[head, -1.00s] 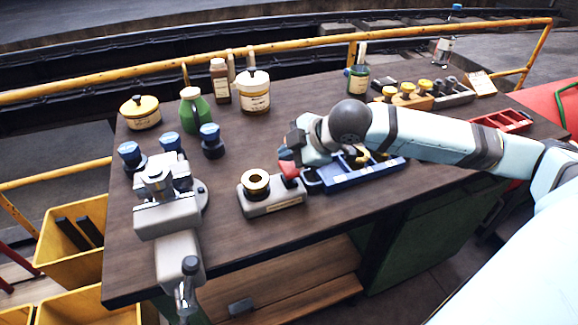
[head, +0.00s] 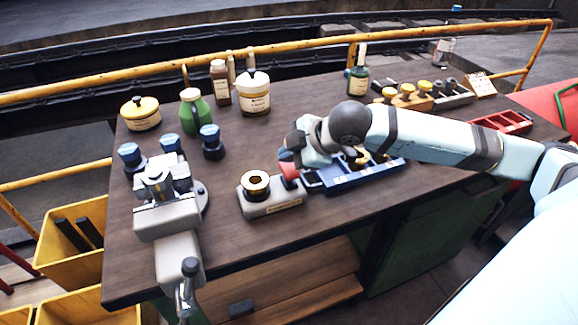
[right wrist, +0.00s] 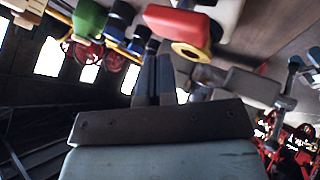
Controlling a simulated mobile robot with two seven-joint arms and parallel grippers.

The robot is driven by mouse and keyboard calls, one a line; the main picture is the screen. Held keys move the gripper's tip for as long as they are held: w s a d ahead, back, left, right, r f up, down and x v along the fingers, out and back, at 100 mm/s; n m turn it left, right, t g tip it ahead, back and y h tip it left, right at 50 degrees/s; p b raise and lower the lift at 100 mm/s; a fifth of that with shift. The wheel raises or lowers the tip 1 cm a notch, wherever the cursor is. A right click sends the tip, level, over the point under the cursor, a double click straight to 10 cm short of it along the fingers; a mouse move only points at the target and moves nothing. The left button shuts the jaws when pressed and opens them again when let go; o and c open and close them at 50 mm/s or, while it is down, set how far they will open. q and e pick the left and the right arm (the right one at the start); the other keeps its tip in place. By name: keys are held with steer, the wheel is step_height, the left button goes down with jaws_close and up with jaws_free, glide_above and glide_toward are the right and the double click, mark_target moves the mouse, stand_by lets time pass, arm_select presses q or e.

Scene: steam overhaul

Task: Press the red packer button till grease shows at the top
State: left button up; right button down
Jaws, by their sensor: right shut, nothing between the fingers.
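The grease packer (head: 272,207) is a grey block near the front middle of the bench. A brass ring (head: 256,181) stands on its left end, with a dark hole; I cannot make out grease at its top. The red button (head: 290,171) is at its right end, partly hidden by my right gripper (head: 285,156). The gripper is shut and empty, with its tips at or just above the button; contact is unclear. The right wrist view shows the shut fingers (right wrist: 154,75) close to the red button (right wrist: 178,27) and the ring (right wrist: 191,51). My left gripper is out of view.
A blue tray (head: 350,179) with parts lies right of the packer under my right arm. A grey vise (head: 165,215) is at the left. Blue-capped pots, a green bottle (head: 195,112) and jars stand behind. Bare wood lies in front of the packer.

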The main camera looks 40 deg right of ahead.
stand_by(0.5)
steer(key=shift+f, duration=0.15)
steer(key=shift+f+p, duration=0.3)
